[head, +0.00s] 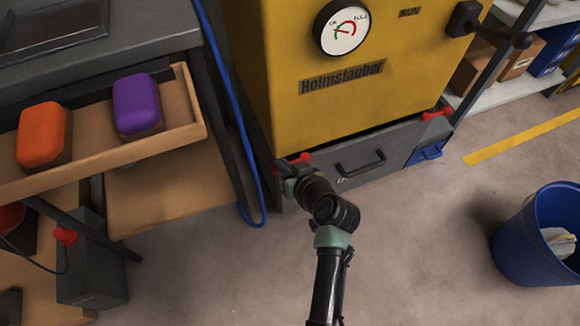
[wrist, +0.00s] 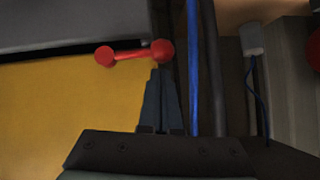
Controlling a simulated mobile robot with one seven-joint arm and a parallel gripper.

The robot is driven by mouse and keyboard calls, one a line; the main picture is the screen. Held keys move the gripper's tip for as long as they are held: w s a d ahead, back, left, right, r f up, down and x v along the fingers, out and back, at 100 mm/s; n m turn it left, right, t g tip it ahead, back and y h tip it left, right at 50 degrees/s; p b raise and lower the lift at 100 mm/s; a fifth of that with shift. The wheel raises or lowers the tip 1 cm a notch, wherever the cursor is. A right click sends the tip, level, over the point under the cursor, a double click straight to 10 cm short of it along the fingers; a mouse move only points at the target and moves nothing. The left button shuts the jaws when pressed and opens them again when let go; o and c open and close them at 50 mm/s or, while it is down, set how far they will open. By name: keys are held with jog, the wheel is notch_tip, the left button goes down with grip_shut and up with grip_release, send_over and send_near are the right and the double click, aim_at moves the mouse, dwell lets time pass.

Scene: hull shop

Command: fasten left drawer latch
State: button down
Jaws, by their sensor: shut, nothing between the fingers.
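The grey drawer (head: 400,147) with a dark handle (head: 361,163) sits under the yellow machine (head: 330,110). The left drawer latch (head: 304,157) is red and is partly hidden by my arm in the head view. In the wrist view the latch (wrist: 131,54) is a red bar with a ball at each end, lying nearly level across the picture. My gripper (head: 290,182) is at the drawer's left end. In the wrist view my gripper's fingers (wrist: 160,72) are together and empty, with tips just below the right-hand ball; I cannot tell whether they touch it.
A second red latch (head: 436,113) is at the drawer's right end. A blue cable (head: 233,95) runs down between the machine and the workbench (head: 110,45) on the left. A blue bin (head: 520,245) stands at right. The floor in front is clear.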

jog(key=shift+w+a+f, duration=0.1)
jog(key=shift+f, duration=0.25)
